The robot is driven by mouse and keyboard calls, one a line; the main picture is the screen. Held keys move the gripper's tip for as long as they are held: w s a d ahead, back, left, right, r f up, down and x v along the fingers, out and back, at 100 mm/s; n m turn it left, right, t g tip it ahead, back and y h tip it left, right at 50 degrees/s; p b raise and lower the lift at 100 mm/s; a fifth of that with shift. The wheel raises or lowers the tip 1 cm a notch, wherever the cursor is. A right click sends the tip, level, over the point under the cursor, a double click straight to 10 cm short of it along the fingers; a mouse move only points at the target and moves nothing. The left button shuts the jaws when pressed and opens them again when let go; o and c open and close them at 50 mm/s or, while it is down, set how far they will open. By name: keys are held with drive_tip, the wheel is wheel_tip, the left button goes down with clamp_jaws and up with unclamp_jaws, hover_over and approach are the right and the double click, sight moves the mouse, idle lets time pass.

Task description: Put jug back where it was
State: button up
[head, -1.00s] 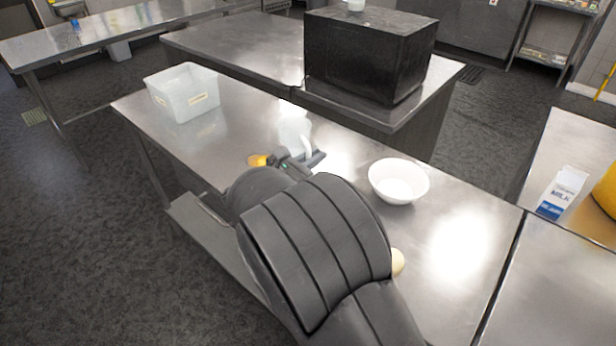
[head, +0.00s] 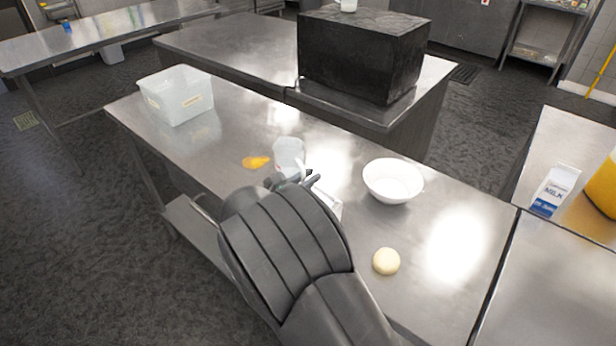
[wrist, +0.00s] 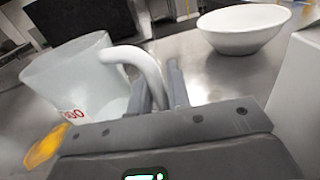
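The jug (head: 289,150) is white and somewhat see-through, with a looped handle. It is over the middle of the steel table, just beyond my gripper (head: 296,179). In the wrist view the jug (wrist: 80,80) stands at the left, leaning in the picture, with red lettering low on its side. Its handle runs down between the two fingers of my gripper (wrist: 160,88), which are shut on it. My arm hides part of the area below the jug in the head view. I cannot tell whether its base touches the table.
A white bowl (head: 392,181) stands right of the jug. An orange-yellow item (head: 256,162) lies at its left. A pale round item (head: 386,261) lies nearer. A whitish boxy item (head: 328,204) is partly behind my arm. A clear bin (head: 176,96) stands at the table's far left.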

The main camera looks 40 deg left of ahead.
drive_tip(key=o, duration=0.3)
drive_tip(key=shift+s+r, duration=0.1)
drive_tip(key=shift+r, duration=0.05)
drive_tip(key=s, duration=0.8)
drive_tip(key=s+a, duration=0.1)
drive_tip(key=s, duration=0.2)
drive_tip(key=shift+s, duration=0.4)
